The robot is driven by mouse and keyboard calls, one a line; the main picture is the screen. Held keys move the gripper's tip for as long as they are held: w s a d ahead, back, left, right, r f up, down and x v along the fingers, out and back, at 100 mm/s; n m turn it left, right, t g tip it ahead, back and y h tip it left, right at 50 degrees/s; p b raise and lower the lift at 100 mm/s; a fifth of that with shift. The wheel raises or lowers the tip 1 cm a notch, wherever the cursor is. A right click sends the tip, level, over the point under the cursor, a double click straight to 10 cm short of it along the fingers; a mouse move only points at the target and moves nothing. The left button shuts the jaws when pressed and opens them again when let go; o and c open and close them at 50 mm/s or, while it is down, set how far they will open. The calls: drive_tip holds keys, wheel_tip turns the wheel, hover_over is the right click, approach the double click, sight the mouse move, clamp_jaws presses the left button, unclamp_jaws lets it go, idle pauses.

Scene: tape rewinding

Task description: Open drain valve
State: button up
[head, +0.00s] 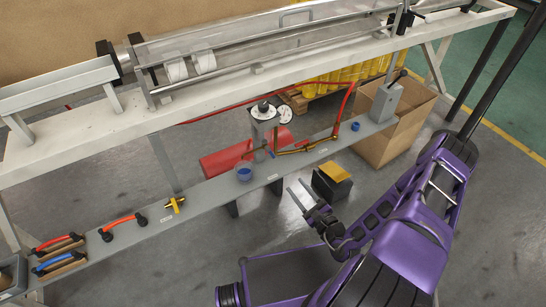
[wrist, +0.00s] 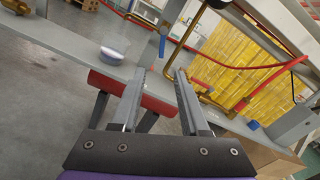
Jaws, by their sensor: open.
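A small valve handle, blue, shows in the wrist view (wrist: 162,46) hanging below a brass fitting (wrist: 165,27). In the head view the blue handle (head: 271,154) is a small spot at the left end of the brass pipe (head: 305,147). I take it for the drain valve; its exact setting is too small to tell. A clear cup with blue in it (head: 244,172) stands on the grey shelf just left of it. My gripper (head: 301,191) is open and empty, in front of the shelf. In the wrist view the handle appears beyond and between the fingertips (wrist: 160,72), apart from them.
The grey shelf (head: 150,225) carries a yellow valve (head: 175,204) and red and blue hoses at the left. A red cylinder (head: 225,158) lies behind it. A black box with a yellow top (head: 333,180) is near my gripper. A cardboard box (head: 400,135) stands right.

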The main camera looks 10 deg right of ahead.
sight(273, 155)
drive_tip(key=b+x, duration=0.1)
drive_tip(key=x, duration=1.6)
drive_tip(key=shift+w+d+b, duration=0.15)
drive_tip(key=shift+w+b, duration=0.15)
drive_tip(key=shift+b, duration=0.05)
drive_tip(key=shift+c, duration=0.2)
clamp_jaws()
